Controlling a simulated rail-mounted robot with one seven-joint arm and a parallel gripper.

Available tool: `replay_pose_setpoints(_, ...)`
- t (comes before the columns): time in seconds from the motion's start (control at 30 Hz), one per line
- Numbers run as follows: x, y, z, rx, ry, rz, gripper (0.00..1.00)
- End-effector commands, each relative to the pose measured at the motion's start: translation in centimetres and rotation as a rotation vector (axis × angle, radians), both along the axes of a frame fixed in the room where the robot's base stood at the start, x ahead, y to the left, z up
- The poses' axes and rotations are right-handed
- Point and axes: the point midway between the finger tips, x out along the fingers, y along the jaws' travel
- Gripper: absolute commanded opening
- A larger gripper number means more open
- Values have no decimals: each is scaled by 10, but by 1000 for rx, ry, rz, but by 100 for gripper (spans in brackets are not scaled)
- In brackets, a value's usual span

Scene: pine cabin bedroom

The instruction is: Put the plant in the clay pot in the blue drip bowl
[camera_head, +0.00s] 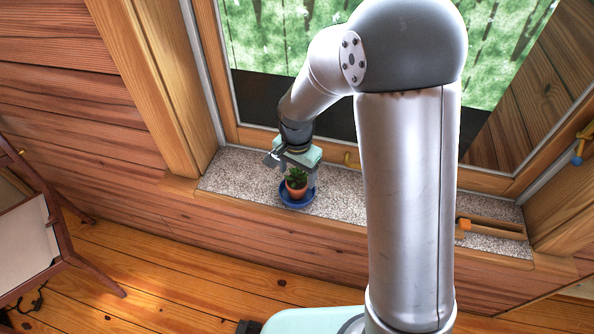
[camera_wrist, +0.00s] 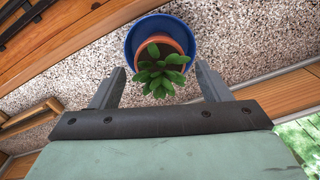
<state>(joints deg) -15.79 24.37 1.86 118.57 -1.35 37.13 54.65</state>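The green plant (camera_head: 296,175) grows in a small clay pot (camera_head: 296,191), which stands upright inside the blue drip bowl (camera_head: 297,204) on the windowsill. In the wrist view the plant (camera_wrist: 162,76), the clay pot's rim (camera_wrist: 178,44) and the blue bowl's rim (camera_wrist: 134,28) show from above, with the pot inside the rim. My gripper (camera_wrist: 158,68) is open, its fingers on either side of the plant with visible gaps to it. In the head view my gripper (camera_head: 298,172) is right behind the pot. The pot's underside is hidden.
The speckled stone windowsill (camera_head: 235,176) has free room on both sides of the bowl. A wooden tray-like object (camera_head: 492,229) with an orange piece (camera_head: 464,224) lies at the sill's right end. The window frame (camera_head: 256,135) is close behind my gripper. A chair (camera_head: 35,235) stands at left.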

Motion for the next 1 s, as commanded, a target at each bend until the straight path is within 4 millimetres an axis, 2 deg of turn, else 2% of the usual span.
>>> replay_pose_setpoints(0.03, 0, 0, 0, 0, 0, 0, 81)
replay_pose_setpoints(0.07, 0, 0, 0, 0, 0, 0, 90)
replay_pose_setpoints(0.1, 0, 0, 0, 0, 0, 0, 92)
replay_pose_setpoints(0.33, 0, 0, 0, 0, 0, 0, 92)
replay_pose_setpoints(0.47, 0, 0, 7, 0, -1, 0, 92)
replay_pose_setpoints(0.57, 1, 0, 22, 1, -3, 0, 92)
replay_pose_setpoints(0.8, 1, 1, 74, 1, -5, 0, 92)
replay_pose_setpoints(1.0, 1, 0, 109, 1, -3, 0, 92)
